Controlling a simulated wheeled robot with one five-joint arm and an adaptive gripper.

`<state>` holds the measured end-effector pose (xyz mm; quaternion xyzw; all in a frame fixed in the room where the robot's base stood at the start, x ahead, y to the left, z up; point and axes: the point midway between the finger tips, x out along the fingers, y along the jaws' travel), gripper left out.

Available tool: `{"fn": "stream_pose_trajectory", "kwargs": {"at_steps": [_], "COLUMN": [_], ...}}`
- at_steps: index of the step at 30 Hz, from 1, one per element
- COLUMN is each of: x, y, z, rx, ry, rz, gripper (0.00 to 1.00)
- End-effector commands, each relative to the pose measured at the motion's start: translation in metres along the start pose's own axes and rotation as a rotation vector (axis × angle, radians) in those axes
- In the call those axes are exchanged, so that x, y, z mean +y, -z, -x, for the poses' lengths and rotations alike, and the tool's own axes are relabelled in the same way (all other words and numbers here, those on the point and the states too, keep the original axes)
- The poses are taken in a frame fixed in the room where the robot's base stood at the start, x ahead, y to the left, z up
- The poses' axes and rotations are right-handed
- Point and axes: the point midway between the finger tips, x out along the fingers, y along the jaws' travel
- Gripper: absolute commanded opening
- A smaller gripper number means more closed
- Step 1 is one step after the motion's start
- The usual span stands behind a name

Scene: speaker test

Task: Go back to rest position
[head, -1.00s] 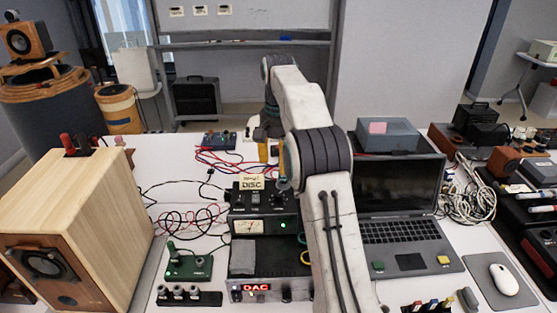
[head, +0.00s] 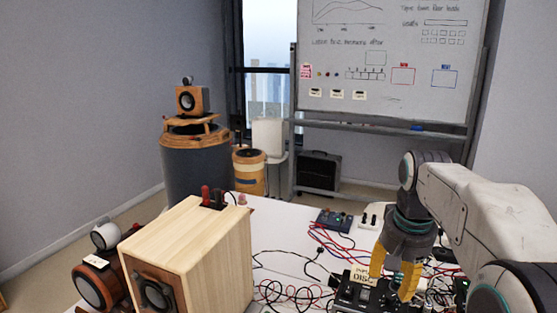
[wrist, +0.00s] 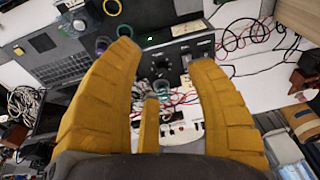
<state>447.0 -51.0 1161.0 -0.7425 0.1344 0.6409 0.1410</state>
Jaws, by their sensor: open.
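My white arm reaches in from the right edge of the head view. The black device with the DISC label (head: 362,274) is close to the fingers in the head view; I cannot tell whether they touch. The same dark box (wrist: 180,50) lies beyond the fingertips in the wrist view.
A wooden speaker (head: 190,258) stands on the table at the left. Red and black cables (head: 290,290) lie loose between it and the devices. A whiteboard (head: 392,60) stands behind.

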Motion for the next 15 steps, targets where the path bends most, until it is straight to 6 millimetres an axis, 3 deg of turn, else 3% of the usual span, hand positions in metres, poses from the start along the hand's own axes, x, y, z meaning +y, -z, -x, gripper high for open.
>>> {"fn": "stream_pose_trajectory", "kwargs": {"at_steps": [7,15], "x": [0.005,0.018], "y": [-0.074,-0.151], "z": [0.007,-0.009], "rx": [0.064,0.129], "ry": [0.022,0.041], "rz": [0.131,0.265], "gripper": [0.51,0.51]}}
